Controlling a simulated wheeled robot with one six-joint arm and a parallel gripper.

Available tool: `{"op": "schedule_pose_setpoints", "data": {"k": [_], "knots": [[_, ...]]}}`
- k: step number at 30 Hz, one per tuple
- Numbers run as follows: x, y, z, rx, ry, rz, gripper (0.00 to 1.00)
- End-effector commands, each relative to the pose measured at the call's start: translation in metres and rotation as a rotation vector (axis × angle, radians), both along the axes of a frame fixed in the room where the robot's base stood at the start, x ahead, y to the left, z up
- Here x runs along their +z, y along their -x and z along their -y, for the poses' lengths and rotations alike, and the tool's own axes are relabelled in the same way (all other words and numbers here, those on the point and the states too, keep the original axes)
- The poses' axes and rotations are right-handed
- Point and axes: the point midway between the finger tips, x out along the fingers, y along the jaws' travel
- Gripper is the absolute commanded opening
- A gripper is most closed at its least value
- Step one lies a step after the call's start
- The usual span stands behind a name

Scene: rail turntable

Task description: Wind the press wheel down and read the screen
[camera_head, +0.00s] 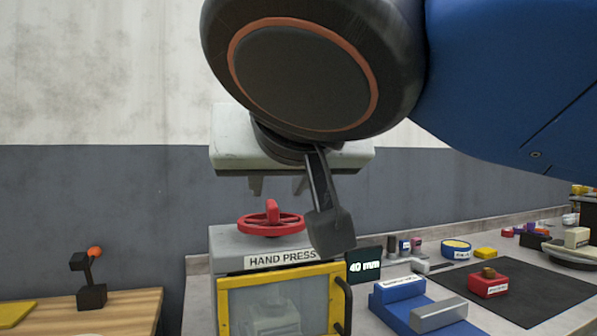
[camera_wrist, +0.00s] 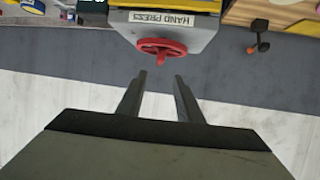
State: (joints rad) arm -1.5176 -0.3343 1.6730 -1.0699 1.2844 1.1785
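The hand press (camera_head: 262,243) is a grey box with a "HAND PRESS" label, a yellow-framed clear front door and a dark door handle. A red press wheel (camera_head: 271,223) with an upright knob lies flat on top. A small black screen (camera_head: 365,266) beside the press reads "40 mm". My gripper (camera_head: 279,186) is above the wheel, fingers down, apart from it. In the wrist view the wheel (camera_wrist: 162,49) sits just beyond the tips of my gripper (camera_wrist: 161,77). The fingers are spread with nothing between them. My arm hides part of the head view.
A wooden table (camera_head: 130,308) at left holds a black lever with an orange knob (camera_head: 95,252). Right of the press are a blue block fixture (camera_head: 398,291), a dark mat (camera_head: 540,291) with a red box (camera_head: 488,282), and several small items. The space around the wheel is clear.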

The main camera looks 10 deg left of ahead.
Motion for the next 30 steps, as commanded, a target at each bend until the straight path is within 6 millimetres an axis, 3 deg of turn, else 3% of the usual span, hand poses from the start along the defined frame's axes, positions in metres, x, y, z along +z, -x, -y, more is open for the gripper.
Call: {"op": "schedule_pose_setpoints", "data": {"k": [12,30], "knots": [[0.014,0.032,0.012,0.001,0.000,-0.001,0.33],[0.015,0.035,0.014,0.000,0.000,-0.001,0.33]]}}
